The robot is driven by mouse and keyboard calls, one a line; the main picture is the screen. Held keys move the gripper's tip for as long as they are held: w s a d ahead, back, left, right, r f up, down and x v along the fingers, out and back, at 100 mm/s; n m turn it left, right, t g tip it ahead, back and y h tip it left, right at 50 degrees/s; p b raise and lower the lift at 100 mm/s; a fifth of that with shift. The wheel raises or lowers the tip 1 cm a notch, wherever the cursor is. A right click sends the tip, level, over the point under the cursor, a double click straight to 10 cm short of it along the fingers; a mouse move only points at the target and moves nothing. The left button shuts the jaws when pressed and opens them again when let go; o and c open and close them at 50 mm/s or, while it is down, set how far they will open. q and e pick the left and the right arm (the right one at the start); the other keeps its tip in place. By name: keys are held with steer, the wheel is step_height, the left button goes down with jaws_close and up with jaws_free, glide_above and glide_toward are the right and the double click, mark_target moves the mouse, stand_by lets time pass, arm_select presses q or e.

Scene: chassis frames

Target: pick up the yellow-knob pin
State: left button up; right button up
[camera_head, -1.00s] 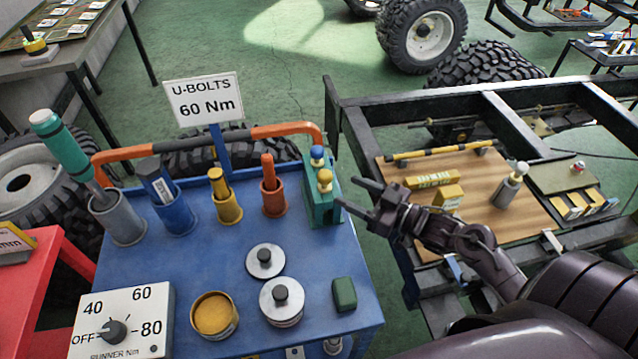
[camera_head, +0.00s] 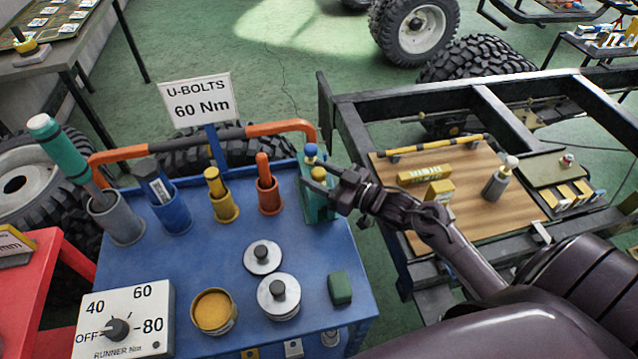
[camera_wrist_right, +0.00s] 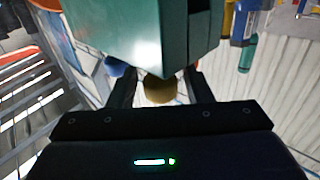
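The yellow-knob pin (camera_head: 319,174) stands in the green holder (camera_head: 313,209) at the back right corner of the blue cart top. A blue-knob pin (camera_head: 310,151) stands just behind it in the same holder. My right gripper (camera_head: 332,180) is at the yellow knob, reaching in from the right. In the right wrist view the yellow knob (camera_wrist_right: 160,90) lies between the fingers of the right gripper (camera_wrist_right: 161,85), with a gap on each side. The blue knob (camera_wrist_right: 115,67) is left of the fingers there. The pin's shaft is hidden. My left gripper is out of view.
An orange cart handle (camera_head: 280,127) runs behind the holder. Several tool cups, including the orange one (camera_head: 269,196), stand to its left. A green block (camera_head: 340,289) and metal discs (camera_head: 278,297) lie in front. The chassis frame (camera_head: 352,130) stands to the right.

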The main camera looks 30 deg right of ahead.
steer(key=c, duration=0.7)
steer(key=shift+c, duration=0.4)
steer(key=shift+r, duration=0.1)
